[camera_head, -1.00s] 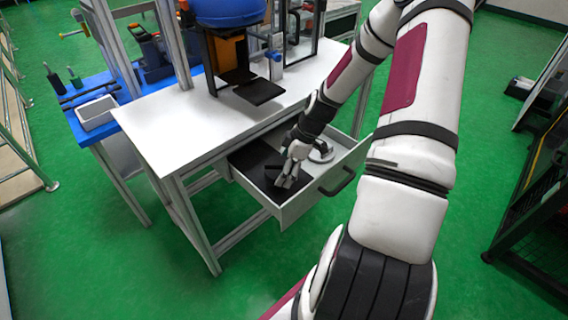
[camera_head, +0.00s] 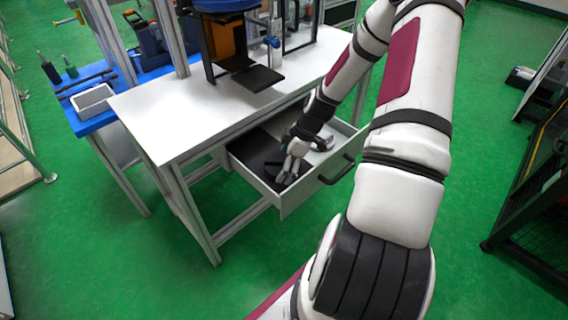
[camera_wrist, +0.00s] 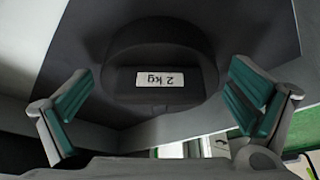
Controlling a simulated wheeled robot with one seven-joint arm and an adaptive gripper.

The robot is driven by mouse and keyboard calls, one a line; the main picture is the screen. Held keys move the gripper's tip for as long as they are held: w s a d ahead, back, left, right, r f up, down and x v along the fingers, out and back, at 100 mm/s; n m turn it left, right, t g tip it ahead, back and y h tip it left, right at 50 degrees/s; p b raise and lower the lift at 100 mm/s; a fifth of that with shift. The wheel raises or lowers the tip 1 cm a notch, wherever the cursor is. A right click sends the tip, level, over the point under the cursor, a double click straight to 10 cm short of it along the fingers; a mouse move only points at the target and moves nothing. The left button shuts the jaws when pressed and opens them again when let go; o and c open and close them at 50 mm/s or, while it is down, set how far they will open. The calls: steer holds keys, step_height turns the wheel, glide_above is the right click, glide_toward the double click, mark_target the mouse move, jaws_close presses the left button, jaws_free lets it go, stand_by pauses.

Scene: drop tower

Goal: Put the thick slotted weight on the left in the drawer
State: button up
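A thick dark weight with a white "2 kg" label (camera_wrist: 160,70) lies on the dark floor of the open drawer (camera_head: 303,196). The label reads upside down in the wrist view. My gripper (camera_wrist: 160,100) is open, with one green-padded finger to each side of the weight and visible gaps between. In the head view my gripper (camera_head: 288,174) is low inside the drawer, over its dark left part. There the weight shows only as a small dark shape (camera_head: 272,168) beside the fingers, partly hidden.
A silvery item (camera_head: 324,143) sits in the right part of the drawer. The drawer's handle (camera_head: 338,169) is on its front. The white table top (camera_head: 185,118) is above, with a black platform (camera_head: 257,78) on it. A blue bench (camera_head: 100,120) stands at left.

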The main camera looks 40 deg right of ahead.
steer(key=shift+r, duration=0.1)
steer(key=p+v, duration=0.3)
steer(key=v, duration=0.8)
steer(key=s+a+r+m+g+h, duration=0.2)
steer(key=s+a+r, duration=0.2)
steer(key=a+r, duration=0.5)
steer(key=s+a+r+m+g+h, duration=0.15)
steer(key=s+a+r, duration=0.45)
steer(key=r, duration=0.6)
steer(key=s+a+r+m, duration=0.3)
steer(key=s+a, duration=0.1)
steer(key=s, duration=0.3)
steer(key=s+a+r+m+t, duration=0.1)
steer(key=s+a+r+m, duration=0.2)
steer(key=s+a, duration=0.2)
steer(key=s, duration=0.3)
steer(key=shift+a+r+p, duration=0.25)
steer(key=shift+a+p, duration=0.05)
steer(key=shift+a, duration=0.05)
